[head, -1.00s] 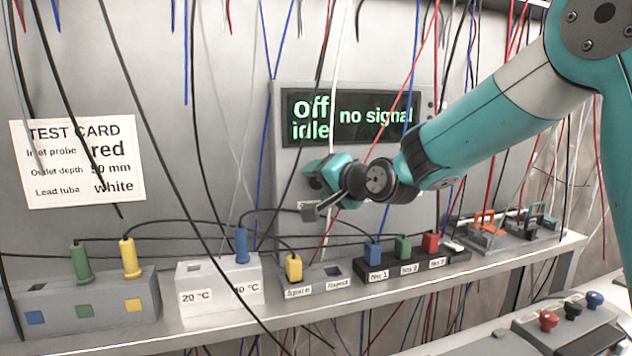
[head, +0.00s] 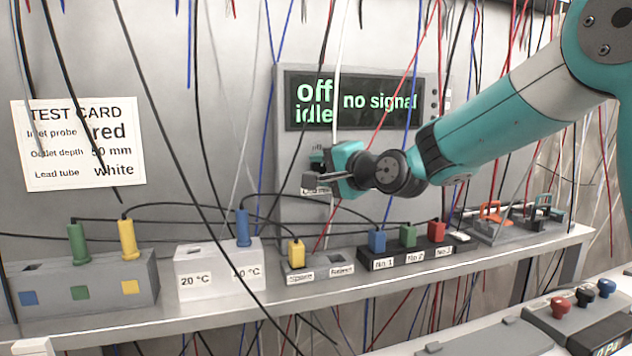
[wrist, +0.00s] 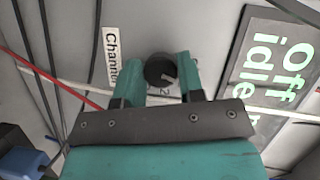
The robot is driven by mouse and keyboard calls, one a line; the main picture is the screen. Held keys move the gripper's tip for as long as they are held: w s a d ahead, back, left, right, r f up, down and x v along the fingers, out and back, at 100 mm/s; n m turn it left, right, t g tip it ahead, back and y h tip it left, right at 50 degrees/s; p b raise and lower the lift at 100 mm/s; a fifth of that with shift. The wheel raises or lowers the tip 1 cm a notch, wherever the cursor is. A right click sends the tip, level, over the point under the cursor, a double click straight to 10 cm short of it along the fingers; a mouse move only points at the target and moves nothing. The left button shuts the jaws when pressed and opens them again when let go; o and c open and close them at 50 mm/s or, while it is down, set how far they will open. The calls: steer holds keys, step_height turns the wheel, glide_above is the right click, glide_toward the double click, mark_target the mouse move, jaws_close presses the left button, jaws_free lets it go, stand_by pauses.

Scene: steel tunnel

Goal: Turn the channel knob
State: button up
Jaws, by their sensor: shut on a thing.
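The channel knob (wrist: 160,71) is a small dark round knob with a pale mark on its face, next to a printed label (wrist: 111,55) that starts with "Chann". My gripper (wrist: 161,74) has one finger on each side of the knob and is shut on it. In the head view my gripper (head: 318,179) is at the lower front of the grey instrument panel (head: 300,150); the knob is hidden or too small to make out there. The panel's screen (head: 352,101) reads "off idle" and "no signal" in green; part of it also shows in the wrist view (wrist: 275,70).
Below runs a shelf (head: 225,310) with probe holders, a 20 °C block (head: 194,282) and a numbered socket block (head: 378,263). A test card (head: 80,145) hangs at left. Many thin cables hang around the panel, and a red one (wrist: 50,78) passes near my gripper.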

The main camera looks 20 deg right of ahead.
steer(key=shift+d+m+t+b, duration=0.25)
steer(key=shift+m+b, duration=0.35)
steer(key=shift+m, duration=0.3)
steer(key=shift+d+m+t+b, duration=0.1)
steer(key=shift+m+t+b, duration=0.25)
steer(key=shift+m+b, duration=0.4)
steer(key=shift+m+y, duration=0.25)
steer(key=shift+y, duration=0.05)
steer(key=o, duration=0.9)
steer(key=shift+d, duration=0.15)
steer(key=shift+a, duration=0.25)
steer(key=shift+f, duration=0.1)
steer(key=shift+b+v, duration=3)
steer(key=shift+v, duration=5.75)
steer(key=shift+a, duration=0.1)
